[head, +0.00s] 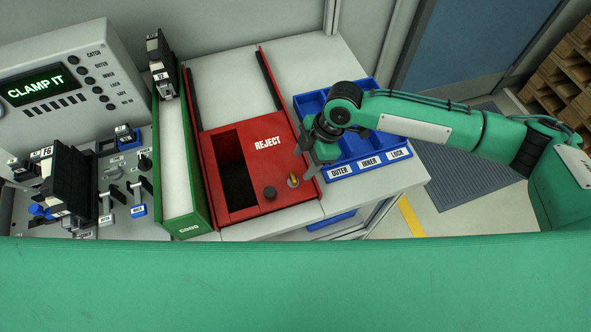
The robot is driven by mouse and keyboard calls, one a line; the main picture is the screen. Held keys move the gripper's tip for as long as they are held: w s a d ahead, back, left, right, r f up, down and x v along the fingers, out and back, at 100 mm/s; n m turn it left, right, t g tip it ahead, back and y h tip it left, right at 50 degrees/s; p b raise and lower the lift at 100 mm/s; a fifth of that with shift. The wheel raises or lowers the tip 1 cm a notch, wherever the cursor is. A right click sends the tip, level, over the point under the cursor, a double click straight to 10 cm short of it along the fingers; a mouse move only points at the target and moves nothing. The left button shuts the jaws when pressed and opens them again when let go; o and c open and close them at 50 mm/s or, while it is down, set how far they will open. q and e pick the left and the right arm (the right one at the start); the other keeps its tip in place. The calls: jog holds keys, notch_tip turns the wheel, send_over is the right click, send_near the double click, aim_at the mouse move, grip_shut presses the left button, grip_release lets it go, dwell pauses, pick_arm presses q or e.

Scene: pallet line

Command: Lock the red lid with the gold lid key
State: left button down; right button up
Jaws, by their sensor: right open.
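The red lid (268,157) bears the word REJECT and is part of the red reject box beside the green chute. My left gripper is not in view.
A blue tray (341,178) labelled OUTER, INNER and LOCK stands to the right, partly behind my right arm. A green GOOD chute (203,210) holds a black part (160,62) at its far end. A console (75,75) reading CLAMP IT and a fixture (117,200) stand left.

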aim_at(294, 177)
jog(key=p+x, duration=0.1)
jog(key=x, duration=0.5)
jog(key=shift+a+f, duration=0.1)
jog(key=shift+f, duration=0.3)
jog(key=c, duration=1)
